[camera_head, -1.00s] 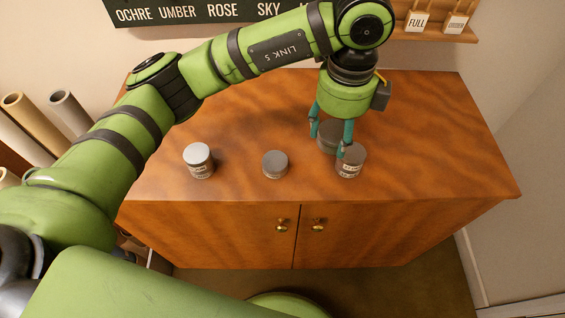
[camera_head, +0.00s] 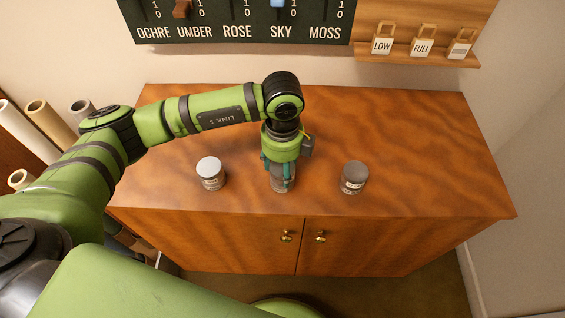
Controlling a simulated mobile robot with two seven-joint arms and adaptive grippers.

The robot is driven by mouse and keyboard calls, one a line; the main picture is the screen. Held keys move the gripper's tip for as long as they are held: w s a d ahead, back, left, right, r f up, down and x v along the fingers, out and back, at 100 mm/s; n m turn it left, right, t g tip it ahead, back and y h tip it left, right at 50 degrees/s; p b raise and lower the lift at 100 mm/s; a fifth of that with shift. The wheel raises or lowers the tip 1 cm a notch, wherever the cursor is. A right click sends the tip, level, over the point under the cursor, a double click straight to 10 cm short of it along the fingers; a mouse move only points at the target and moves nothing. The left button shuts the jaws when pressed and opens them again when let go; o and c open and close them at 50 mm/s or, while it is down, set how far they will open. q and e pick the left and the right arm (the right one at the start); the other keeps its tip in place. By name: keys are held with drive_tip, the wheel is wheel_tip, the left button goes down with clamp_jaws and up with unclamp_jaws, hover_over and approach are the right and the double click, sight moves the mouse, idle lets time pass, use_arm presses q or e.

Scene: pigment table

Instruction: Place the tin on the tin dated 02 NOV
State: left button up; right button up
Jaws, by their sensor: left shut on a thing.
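My left gripper (camera_head: 278,180) is at the middle of the cabinet top, pointing down, with its teal fingers shut on a grey tin (camera_head: 279,171). The fingers hide much of this tin. The middle tin (camera_head: 283,188) shows just below it, largely covered. I cannot tell whether the two touch. A tin with a pale lid (camera_head: 210,172) stands upright to the left. A tin with a dark lid (camera_head: 354,178) stands upright to the right. Their labels are too small to read, so I cannot tell which says 02 NOV. My right gripper is out of view.
The wooden cabinet top (camera_head: 420,150) is clear on the right and behind the tins. A dark wall board (camera_head: 240,25) lists colour names. A small shelf (camera_head: 415,55) holds several tags. Rolled tubes (camera_head: 35,125) stand left of the cabinet.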

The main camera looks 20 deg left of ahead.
use_arm(q)
drive_tip(key=shift+f, duration=0.25)
drive_tip(key=shift+f, duration=0.1)
drive_tip(key=shift+f, duration=0.15)
drive_tip(key=o, duration=1.3)
